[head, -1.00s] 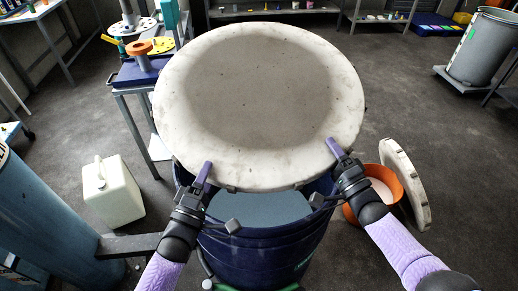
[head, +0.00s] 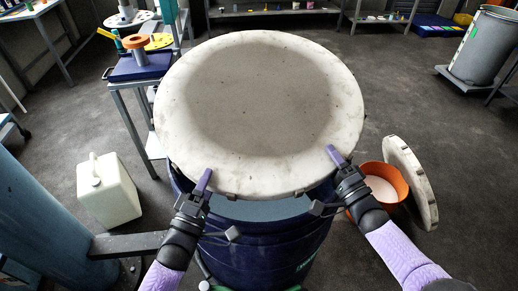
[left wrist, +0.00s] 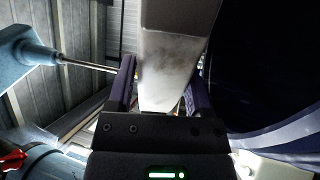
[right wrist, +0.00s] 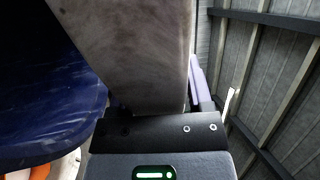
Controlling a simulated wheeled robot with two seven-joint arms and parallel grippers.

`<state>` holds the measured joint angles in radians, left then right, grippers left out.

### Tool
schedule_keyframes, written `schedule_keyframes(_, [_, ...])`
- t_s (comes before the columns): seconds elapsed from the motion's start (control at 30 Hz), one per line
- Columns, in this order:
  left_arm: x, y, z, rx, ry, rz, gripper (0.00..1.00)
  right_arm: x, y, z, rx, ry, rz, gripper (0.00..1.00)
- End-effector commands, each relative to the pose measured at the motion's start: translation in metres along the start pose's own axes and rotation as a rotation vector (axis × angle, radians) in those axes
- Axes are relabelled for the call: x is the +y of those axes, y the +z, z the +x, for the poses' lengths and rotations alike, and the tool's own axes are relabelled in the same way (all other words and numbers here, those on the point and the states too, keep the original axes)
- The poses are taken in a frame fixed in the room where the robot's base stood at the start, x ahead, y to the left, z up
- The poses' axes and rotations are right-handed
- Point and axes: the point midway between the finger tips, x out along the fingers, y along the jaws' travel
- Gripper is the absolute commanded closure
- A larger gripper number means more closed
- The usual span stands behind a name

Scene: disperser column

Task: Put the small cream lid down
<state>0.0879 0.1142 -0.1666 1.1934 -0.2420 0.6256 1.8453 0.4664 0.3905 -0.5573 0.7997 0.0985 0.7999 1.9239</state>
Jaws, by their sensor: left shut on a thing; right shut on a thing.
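The small cream lid (head: 265,100) is a broad, round, stained disc, held nearly level above the blue drum (head: 262,255). My left gripper (head: 203,182) is shut on its near left rim. My right gripper (head: 336,156) is shut on its near right rim. The lid's edge stands between the fingers in the left wrist view (left wrist: 172,75) and in the right wrist view (right wrist: 150,60). The lid hides most of the drum's mouth; a pale grey-blue surface shows below its near edge. I cannot tell whether the lid touches the drum.
Another cream lid (head: 412,180) leans beside an orange bucket (head: 390,180) on the floor at the right. A white jug (head: 108,192) stands at the left, near a blue column (head: 45,215). A side table (head: 140,80) stands behind the lid's left edge.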

Motion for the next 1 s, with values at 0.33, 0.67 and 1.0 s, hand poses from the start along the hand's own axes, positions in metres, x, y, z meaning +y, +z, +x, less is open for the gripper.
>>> schedule_keyframes(0.33, [-0.013, -0.001, -0.003, 0.003, 0.001, 0.001, 1.00, 0.011, -0.001, -0.003, 0.004, -0.006, 0.000, 1.00])
schedule_keyframes(0.67, [-0.013, 0.000, -0.004, 0.002, -0.002, 0.000, 0.00, 0.013, 0.001, -0.003, 0.002, -0.001, 0.001, 0.00])
schedule_keyframes(1.0, [-0.014, 0.001, -0.034, 0.000, -0.007, 0.000, 0.00, 0.013, 0.001, -0.003, 0.000, -0.002, 0.001, 0.00])
